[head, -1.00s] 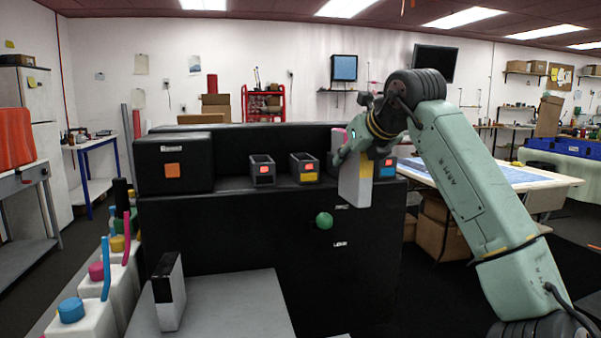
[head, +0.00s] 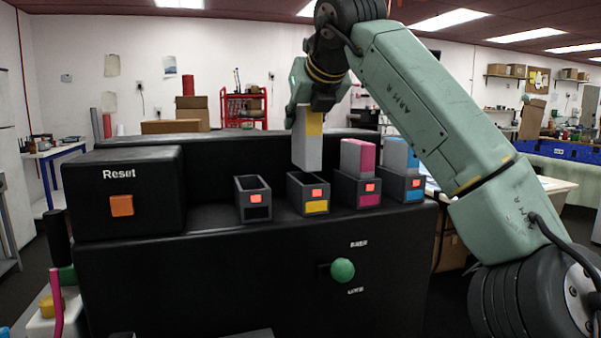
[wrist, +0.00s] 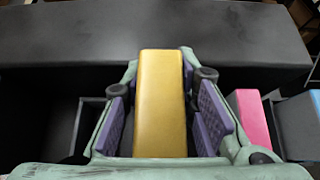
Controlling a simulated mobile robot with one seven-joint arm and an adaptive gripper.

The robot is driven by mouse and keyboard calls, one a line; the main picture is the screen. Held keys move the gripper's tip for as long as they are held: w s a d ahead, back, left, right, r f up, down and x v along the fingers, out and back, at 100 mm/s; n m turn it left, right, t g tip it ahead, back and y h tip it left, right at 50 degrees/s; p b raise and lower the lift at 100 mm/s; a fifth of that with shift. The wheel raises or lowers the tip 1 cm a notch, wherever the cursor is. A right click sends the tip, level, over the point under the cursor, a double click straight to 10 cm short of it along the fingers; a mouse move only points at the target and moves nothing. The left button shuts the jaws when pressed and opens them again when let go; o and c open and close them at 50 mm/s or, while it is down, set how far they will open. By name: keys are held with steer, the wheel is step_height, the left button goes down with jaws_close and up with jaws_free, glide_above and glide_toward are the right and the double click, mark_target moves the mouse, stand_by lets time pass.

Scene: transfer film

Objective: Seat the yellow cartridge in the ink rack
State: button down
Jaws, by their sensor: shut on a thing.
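The yellow cartridge (head: 313,142) is a light grey block with a yellow stripe. It is upright in my gripper (head: 317,106), above the yellow-marked slot (head: 309,197) of the ink rack. In the wrist view my gripper (wrist: 164,115) is shut on the cartridge, whose yellow face (wrist: 161,100) lies between the purple pads. The yellow slot shows a red-orange light.
Left is the empty black-marked slot (head: 253,201). Right are the magenta cartridge (head: 357,158) and cyan cartridge (head: 400,155), seated in slots. A Reset box (head: 122,180) stands at the left. A green knob (head: 342,270) is on the front. A raised black ledge (wrist: 150,32) runs behind.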

mark_target(301, 153)
step_height(301, 153, down, 7)
steer(key=shift+r, duration=0.2)
stand_by(0.3)
steer(key=shift+f, duration=0.25)
steer(key=c, duration=1.3)
jaws_free()
steer(key=shift+r, duration=0.1)
